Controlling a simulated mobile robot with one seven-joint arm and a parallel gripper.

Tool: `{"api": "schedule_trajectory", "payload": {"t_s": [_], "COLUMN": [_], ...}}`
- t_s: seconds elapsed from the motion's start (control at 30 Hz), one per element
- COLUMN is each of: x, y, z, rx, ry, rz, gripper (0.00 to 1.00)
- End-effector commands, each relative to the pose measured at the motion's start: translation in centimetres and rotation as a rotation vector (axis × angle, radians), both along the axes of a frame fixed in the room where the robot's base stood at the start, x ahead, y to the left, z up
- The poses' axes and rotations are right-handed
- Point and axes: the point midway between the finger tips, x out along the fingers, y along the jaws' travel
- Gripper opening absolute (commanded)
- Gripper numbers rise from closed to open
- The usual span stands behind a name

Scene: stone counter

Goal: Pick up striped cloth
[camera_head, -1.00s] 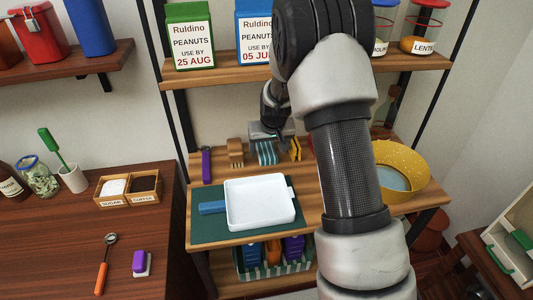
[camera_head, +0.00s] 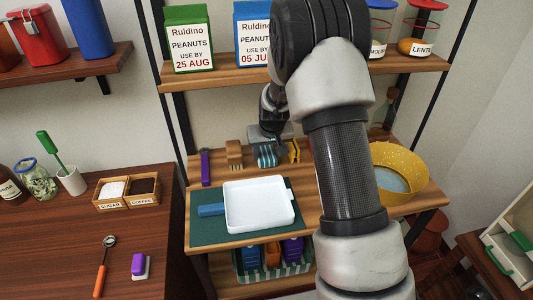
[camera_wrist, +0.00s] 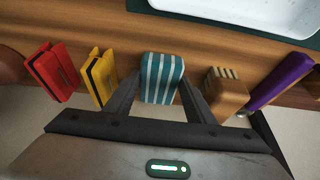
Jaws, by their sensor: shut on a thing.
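The striped cloth (camera_wrist: 161,79) is a teal and white folded block. It sits between the two fingers of my gripper (camera_wrist: 160,98) in the wrist view, and the fingers are shut on it. In the head view the cloth (camera_head: 266,156) is at the back of the wooden table, with my gripper (camera_head: 268,140) over it from above and behind. I cannot tell whether the cloth still touches the wood.
A wooden brush (camera_head: 234,154) and a purple-handled tool (camera_head: 206,167) are left of the cloth. A yellow clip (camera_head: 295,150) is close on its right. A white tray (camera_head: 285,226) on a green mat (camera_head: 207,228) lies in front. A yellow bowl (camera_head: 403,160) stands right.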

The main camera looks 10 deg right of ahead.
Motion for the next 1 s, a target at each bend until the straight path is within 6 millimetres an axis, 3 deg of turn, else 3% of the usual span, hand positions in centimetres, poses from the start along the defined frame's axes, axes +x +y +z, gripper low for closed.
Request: {"api": "schedule_trajectory", "payload": {"t_s": [0.13, 0.4, 0.7, 1.0], "x": [-1.4, -7.1, -11.9, -13.6], "y": [0.0, 0.1, 0.1, 0.0], "z": [1.5, 4.4, 6.9, 7.6], "rx": [0.001, 0.001, 0.001, 0.001], "ry": [-0.003, -0.003, -0.003, -0.001], "rz": [-0.001, 0.001, 0.000, 0.000], "gripper": [0.28, 0.28, 0.28, 0.28]}}
